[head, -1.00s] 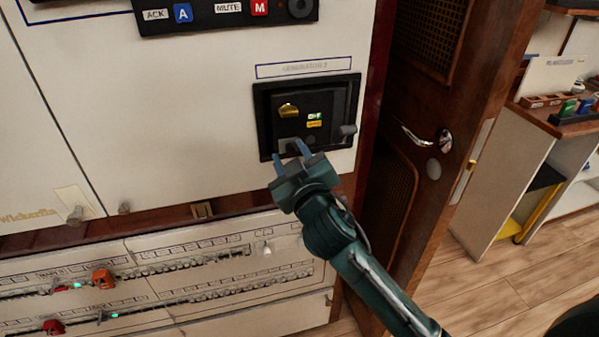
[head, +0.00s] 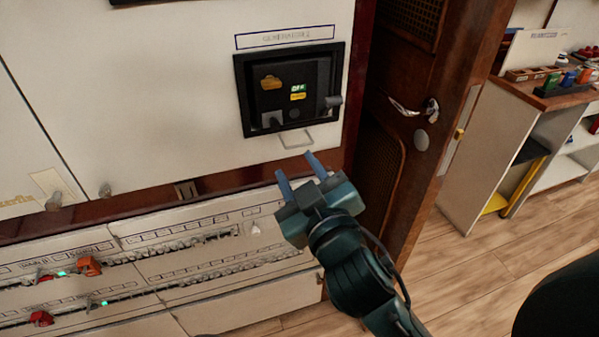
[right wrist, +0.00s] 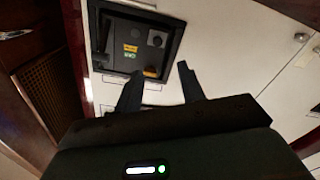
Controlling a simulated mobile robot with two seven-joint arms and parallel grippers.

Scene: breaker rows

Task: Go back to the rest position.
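My right gripper (head: 297,176) is open and empty in the head view, with its two blue fingers apart. It is below the black generator panel (head: 241,92) set in the white cabinet wall, clear of it. The panel has a yellow handle, a small green-lit label, a yellow label and a grey knob. In the right wrist view the open fingers (right wrist: 158,88) point toward the panel (right wrist: 172,36), with a gap between. My left gripper is not in view.
Breaker rows (head: 190,262) with red and orange levers and green lights run along the lower cabinet. A wooden door (head: 385,120) with a metal handle is right of the panel. Farther right are a shelf unit (head: 490,150) and open wooden floor (head: 450,275).

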